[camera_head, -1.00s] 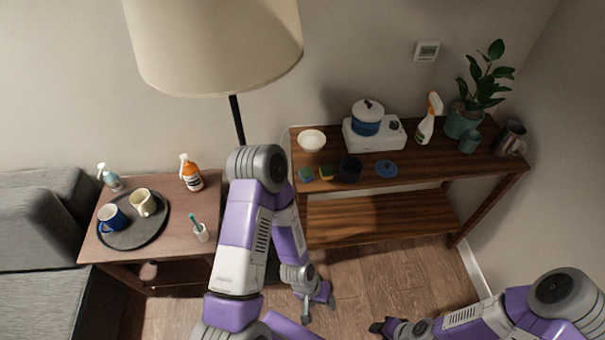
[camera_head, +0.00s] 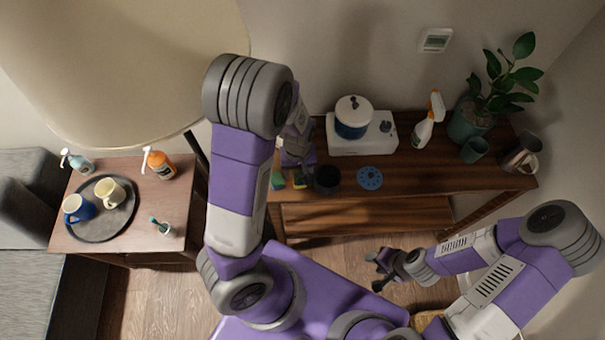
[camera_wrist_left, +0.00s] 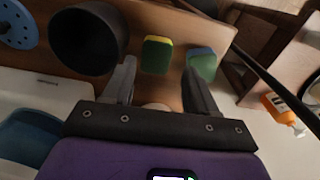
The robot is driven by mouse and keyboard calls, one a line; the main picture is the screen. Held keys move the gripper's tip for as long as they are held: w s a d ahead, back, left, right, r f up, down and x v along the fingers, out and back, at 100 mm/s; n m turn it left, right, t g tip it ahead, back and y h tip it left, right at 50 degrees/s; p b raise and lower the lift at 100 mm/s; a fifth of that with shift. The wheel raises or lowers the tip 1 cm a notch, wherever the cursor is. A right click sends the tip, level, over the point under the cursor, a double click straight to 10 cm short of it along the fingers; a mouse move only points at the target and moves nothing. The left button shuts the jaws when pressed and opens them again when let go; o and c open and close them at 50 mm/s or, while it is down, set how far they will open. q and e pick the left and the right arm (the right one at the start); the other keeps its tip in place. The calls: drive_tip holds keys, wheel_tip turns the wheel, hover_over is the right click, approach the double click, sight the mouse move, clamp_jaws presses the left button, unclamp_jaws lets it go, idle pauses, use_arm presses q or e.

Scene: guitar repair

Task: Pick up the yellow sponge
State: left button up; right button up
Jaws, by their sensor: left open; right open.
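The yellow sponge (camera_head: 299,180), with a dark green layer, lies near the front edge of the wooden shelf table. In the left wrist view the yellow sponge (camera_wrist_left: 157,54) shows between and beyond the fingertips of my left gripper (camera_wrist_left: 159,68). That gripper is open and empty, pointing towards the sponge, apart from it. In the head view my left gripper (camera_head: 297,158) hangs over the table's left end, partly hidden by its arm. A blue-green sponge (camera_head: 278,181) lies left of the yellow one; it also shows near the other finger (camera_wrist_left: 201,62). My right gripper (camera_head: 384,265) is open and empty, in front of the table.
A dark cup (camera_head: 327,179) stands close to the right of the yellow sponge. A blue disc (camera_head: 370,177) lies further right. A pot (camera_head: 353,117) sits on a white cooker (camera_head: 375,137) behind. A large lampshade (camera_head: 110,60) hangs at the upper left.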

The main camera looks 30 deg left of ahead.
sight(300, 179)
use_arm(q)
drive_tip(key=f, duration=0.1)
drive_tip(key=f+b, duration=0.1)
drive_tip(key=f, duration=0.3)
drive_tip(key=shift+w+f+b, duration=0.2)
drive_tip(key=shift+w+b, duration=0.05)
drive_tip(key=shift+b, duration=0.15)
drive_tip(key=shift+r, duration=0.1)
drive_tip(key=c, duration=0.8)
drive_tip(key=shift+c, duration=0.2)
